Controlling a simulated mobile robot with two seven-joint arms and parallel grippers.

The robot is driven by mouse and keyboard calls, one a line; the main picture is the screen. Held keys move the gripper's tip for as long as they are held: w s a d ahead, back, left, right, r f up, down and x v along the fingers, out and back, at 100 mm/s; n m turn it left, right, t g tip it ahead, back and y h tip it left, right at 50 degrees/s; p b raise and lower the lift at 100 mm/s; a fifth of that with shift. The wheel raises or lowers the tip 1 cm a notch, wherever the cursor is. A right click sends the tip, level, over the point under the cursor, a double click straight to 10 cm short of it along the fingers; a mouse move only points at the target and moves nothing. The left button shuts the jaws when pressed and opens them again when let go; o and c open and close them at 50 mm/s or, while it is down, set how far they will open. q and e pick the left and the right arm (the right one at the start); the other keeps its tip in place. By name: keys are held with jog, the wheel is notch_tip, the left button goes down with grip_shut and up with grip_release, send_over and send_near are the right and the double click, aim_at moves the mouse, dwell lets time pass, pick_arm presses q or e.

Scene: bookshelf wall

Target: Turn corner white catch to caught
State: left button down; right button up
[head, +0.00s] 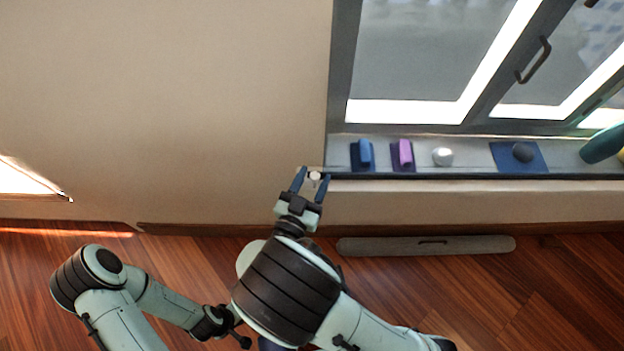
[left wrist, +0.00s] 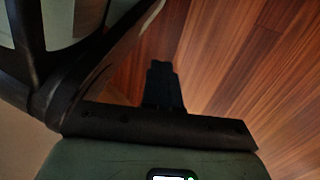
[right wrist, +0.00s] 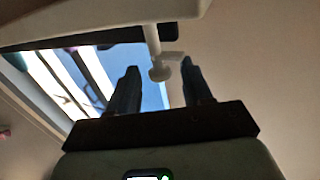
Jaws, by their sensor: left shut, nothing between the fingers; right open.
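The white catch (head: 315,176) is at the left corner of the window sill. In the right wrist view the white catch (right wrist: 160,72) shows as a thin stem with a rounded end and a short arm to the right. My right gripper (head: 311,174) is open, its dark fingers on either side of the catch; in the right wrist view its fingers (right wrist: 160,66) show a gap on both sides of the stem. My left gripper (left wrist: 163,72) is shut and empty over the wooden floor.
On the sill (head: 470,158) stand a blue piece (head: 366,153), a purple piece (head: 405,153), a white knob (head: 442,156) and a dark knob (head: 522,152) on a blue plate. A teal object (head: 602,145) is at the right. The wall left of the window is bare.

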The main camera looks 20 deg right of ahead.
grip_shut()
pick_arm(q)
jog(key=shift+w+r, duration=0.1)
